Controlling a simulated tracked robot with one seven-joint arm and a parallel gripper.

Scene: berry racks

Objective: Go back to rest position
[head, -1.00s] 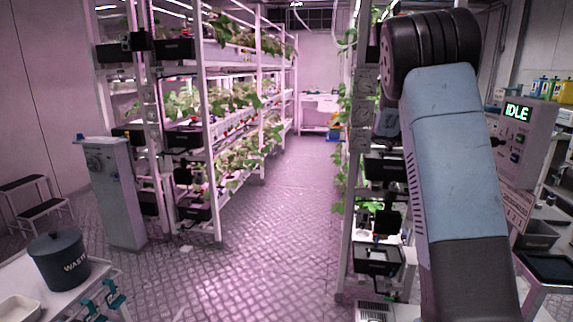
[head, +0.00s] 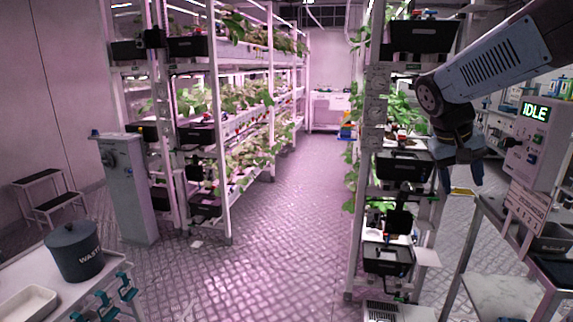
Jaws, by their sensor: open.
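My gripper (head: 461,178) hangs at the right of the head view, at the end of my blue-grey arm, which comes in from the upper right edge. Its dark fingers point down and look apart, with nothing visible between them. It is in front of the right berry rack (head: 371,140) and left of the control box (head: 530,150) with the lit "IDLE" display. Whether it touches the rack cannot be told, but it appears clear of it.
A left berry rack (head: 219,130) and a grey cabinet (head: 124,190) border the open aisle (head: 270,240). A waste bin (head: 75,252) and a white tray (head: 28,304) stand on the front left table. A metal table (head: 500,295) is at lower right.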

